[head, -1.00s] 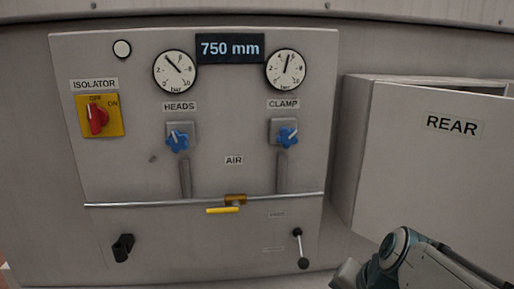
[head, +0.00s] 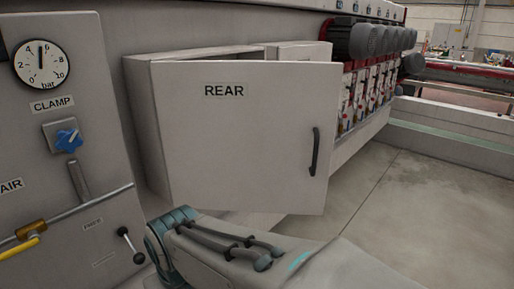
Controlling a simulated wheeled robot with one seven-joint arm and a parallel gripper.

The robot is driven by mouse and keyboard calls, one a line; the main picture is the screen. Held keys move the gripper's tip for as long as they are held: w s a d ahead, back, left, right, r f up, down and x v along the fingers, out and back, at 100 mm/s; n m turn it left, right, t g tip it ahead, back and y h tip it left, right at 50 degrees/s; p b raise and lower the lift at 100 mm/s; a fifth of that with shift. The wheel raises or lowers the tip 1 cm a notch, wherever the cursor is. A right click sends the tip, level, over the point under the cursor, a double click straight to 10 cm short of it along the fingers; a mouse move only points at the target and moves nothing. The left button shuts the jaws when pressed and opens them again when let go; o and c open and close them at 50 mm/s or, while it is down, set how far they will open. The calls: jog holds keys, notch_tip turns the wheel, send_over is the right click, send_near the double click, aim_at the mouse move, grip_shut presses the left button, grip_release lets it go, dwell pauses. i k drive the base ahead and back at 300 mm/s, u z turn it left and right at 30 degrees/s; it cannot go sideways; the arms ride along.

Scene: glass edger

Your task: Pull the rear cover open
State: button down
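The rear cover (head: 240,140) is a light grey panel labelled REAR, in the middle of the head view. It stands ajar from its grey housing (head: 148,130), with a dark gap along the top edge. Its black upright bar handle (head: 314,151) is near the right edge of the panel. My arm shows at the bottom of the view, below and in front of the cover. My gripper is not in the picture, so whether it touches anything is hidden.
The control panel (head: 60,110) with gauge, blue CLAMP knob (head: 68,140) and a black-knobbed lever (head: 131,244) stands at left. A row of grey motors (head: 372,42) lies beyond the cover at right. The concrete floor (head: 400,205) at right is clear.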

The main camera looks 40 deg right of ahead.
aim_at(237, 136)
jog(key=z, duration=2.85)
jog(key=i, duration=2.55)
jog(key=u, duration=3.2)
